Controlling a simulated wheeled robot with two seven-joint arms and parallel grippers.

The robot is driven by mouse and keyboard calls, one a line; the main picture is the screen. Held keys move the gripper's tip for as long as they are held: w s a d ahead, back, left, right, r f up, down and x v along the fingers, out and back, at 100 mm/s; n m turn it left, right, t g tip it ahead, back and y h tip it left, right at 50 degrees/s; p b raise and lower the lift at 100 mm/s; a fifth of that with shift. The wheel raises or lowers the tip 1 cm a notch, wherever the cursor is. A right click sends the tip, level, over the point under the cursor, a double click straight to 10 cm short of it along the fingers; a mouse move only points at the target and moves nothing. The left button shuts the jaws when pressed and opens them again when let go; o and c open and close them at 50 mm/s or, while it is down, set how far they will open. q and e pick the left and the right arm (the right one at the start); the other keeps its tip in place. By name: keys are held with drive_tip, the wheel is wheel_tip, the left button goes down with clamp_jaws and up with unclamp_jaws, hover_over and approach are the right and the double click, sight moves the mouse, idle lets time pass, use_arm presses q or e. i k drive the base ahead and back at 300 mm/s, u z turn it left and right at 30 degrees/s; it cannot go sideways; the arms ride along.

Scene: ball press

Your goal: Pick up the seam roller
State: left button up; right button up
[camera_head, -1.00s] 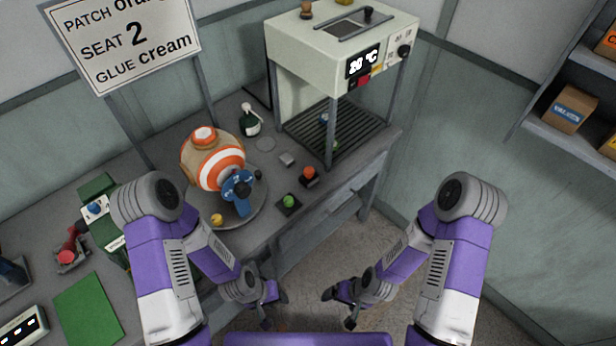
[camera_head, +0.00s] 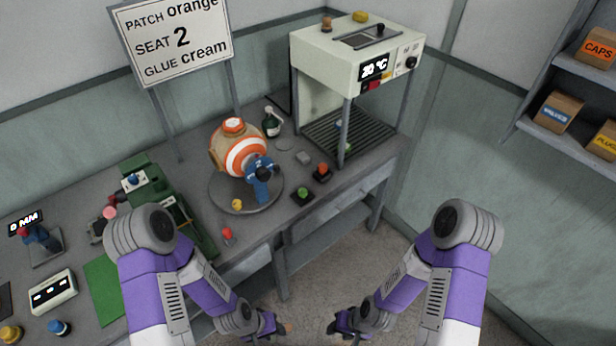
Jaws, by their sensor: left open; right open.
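A small red-and-pink handled tool (camera_head: 109,213) rests in a dark holder on the bench at the left, partly hidden behind my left arm. It looks like the seam roller, but it is too small to be sure. My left gripper (camera_head: 276,329) hangs low at the front, beyond the bench's front edge, open, empty and well apart from that tool. My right gripper (camera_head: 336,328) is beside it to the right, open and empty, over the floor.
An orange-and-cream ball (camera_head: 240,150) sits on a round stand with a blue clamp (camera_head: 261,180). A white press (camera_head: 345,55) stands at the back right. A green machine (camera_head: 150,195), green mat (camera_head: 102,280) and white switch box (camera_head: 52,292) are at the left.

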sight(322, 175)
drive_tip(key=u, duration=3.4)
drive_tip(key=k, duration=1.95)
drive_tip(key=z, duration=1.75)
drive_tip(key=i, duration=0.75)
drive_tip(key=u, duration=0.1)
